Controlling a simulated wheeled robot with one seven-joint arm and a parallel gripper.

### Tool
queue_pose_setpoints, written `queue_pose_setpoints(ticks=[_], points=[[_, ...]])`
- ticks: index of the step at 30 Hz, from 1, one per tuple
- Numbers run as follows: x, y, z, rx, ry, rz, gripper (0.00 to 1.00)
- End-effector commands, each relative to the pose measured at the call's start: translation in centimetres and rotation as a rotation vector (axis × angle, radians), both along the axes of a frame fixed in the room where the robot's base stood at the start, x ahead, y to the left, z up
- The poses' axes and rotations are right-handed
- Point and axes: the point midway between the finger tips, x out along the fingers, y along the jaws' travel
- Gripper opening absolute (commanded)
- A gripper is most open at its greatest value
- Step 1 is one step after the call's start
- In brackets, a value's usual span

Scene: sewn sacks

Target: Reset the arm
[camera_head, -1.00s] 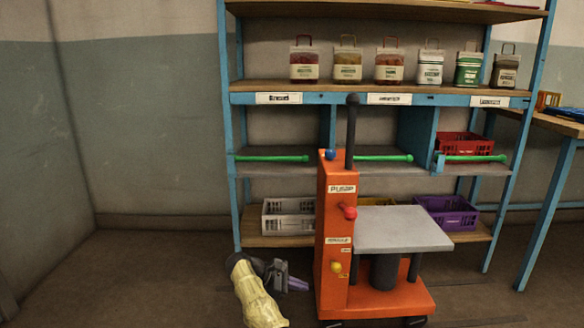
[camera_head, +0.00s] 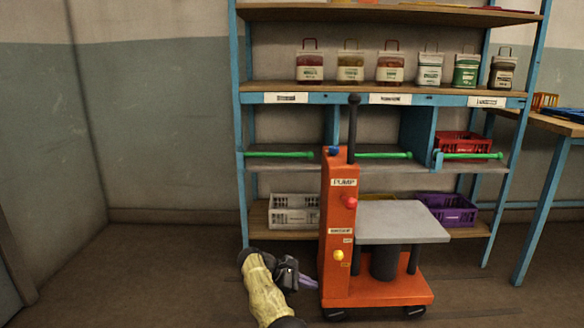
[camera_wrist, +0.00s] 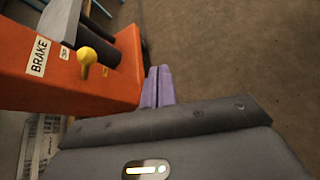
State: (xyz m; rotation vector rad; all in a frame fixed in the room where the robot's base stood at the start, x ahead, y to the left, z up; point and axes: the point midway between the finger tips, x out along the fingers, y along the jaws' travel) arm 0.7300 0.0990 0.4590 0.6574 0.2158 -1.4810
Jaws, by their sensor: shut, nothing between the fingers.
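My gripper (camera_head: 308,283) is low in the head view, just left of the orange lift cart. Its two purple fingers also show in the wrist view (camera_wrist: 157,87), side by side and closed together with nothing between them. The orange pump cart (camera_head: 340,275) stands to the right of the fingers, with a grey platform (camera_head: 405,224). Its yellow brake knob (camera_head: 338,256) also shows in the wrist view (camera_wrist: 88,60), left of the fingers beside a BRAKE label. I cannot tell whether the fingers touch the cart.
A blue shelf (camera_head: 243,130) stands behind the cart, holding several sacks with handles, a white crate (camera_head: 292,212), a purple crate (camera_head: 450,209) and a red crate (camera_head: 462,143). Green bars (camera_head: 278,154) cross its middle level. A table (camera_head: 550,125) is at right. The left floor is clear.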

Motion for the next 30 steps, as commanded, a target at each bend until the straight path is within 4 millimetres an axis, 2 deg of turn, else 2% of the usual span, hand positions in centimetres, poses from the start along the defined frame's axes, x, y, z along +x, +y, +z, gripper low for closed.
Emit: queue_pose_setpoints(ticks=[11,17,23,30], points=[[0.4,-4.2,3.0,0.108,-0.049,-0.094,0.0],[-0.3,-6.8,5.7,0.221,-0.101,-0.174,0.0],[-2.4,-9.6,8.6,0.374,-0.176,-0.291,0.0],[-6.5,-11.9,11.9,0.553,-0.276,-0.441,0.0]])
